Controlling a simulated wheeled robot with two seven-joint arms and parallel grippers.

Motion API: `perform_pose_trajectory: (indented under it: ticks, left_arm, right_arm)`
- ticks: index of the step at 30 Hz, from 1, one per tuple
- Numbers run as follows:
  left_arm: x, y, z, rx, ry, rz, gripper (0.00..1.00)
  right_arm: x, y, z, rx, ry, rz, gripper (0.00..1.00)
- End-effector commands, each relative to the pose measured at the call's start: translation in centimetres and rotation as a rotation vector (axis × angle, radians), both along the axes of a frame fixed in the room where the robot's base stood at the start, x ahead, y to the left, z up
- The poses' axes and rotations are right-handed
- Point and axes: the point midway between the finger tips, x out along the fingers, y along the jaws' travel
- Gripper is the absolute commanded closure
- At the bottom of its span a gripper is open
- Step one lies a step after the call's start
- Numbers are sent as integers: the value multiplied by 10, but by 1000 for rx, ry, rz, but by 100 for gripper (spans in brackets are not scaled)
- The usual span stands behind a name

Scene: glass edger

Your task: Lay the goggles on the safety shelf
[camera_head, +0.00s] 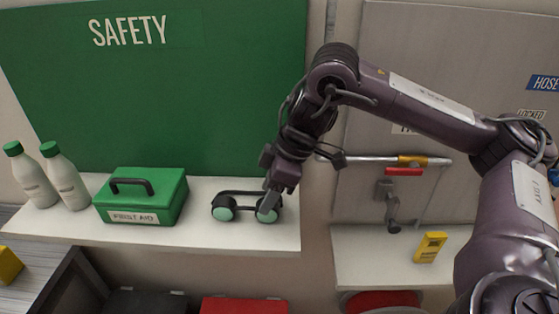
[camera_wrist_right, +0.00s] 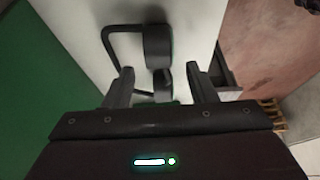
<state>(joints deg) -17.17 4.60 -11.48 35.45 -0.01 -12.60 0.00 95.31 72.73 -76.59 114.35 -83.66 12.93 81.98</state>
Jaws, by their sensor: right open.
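The goggles (camera_head: 222,207), black with two round teal lenses and a dark band, lie on the white safety shelf (camera_head: 285,238) beside the first aid box. My right gripper (camera_head: 269,203) is over their right end in the head view and hides part of it. In the right wrist view the goggles (camera_wrist_right: 157,45) show as two dark round cups with a bent band on the shelf (camera_wrist_right: 85,30). There the right gripper (camera_wrist_right: 161,85) has its fingers apart, one on each side of the nearer cup. I cannot tell whether they touch it. My left gripper is not in view.
A green first aid box (camera_head: 160,185) stands left of the goggles, with two white bottles (camera_head: 65,180) farther left. The green SAFETY board (camera_head: 200,80) rises behind. At right, a lower shelf (camera_head: 365,265) holds a yellow item (camera_head: 430,247). Red and dark boxes sit below.

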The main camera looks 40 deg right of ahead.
Motion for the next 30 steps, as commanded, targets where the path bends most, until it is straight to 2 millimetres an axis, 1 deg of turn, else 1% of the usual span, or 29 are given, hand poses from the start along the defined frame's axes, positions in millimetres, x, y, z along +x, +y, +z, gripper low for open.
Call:
perform_pose_trajectory:
  ticks: [1, 3, 6, 9, 14, 30]
  left_arm:
    - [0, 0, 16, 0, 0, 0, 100]
    - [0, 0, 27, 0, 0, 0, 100]
    - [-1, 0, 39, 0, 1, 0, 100]
    - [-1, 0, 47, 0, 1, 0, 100]
    - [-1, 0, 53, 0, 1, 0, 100]
    - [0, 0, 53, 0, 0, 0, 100]
  right_arm:
    - [-2, -4, 21, 0, -5, -2, 49]
    - [-6, -9, 36, 0, -4, -2, 49]
    - [-10, -14, 51, 1, -4, -2, 49]
    - [-13, -18, 60, 0, -2, 1, 49]
    - [-16, -21, 66, 1, 0, 1, 49]
    - [-17, -21, 66, 1, 1, 2, 49]
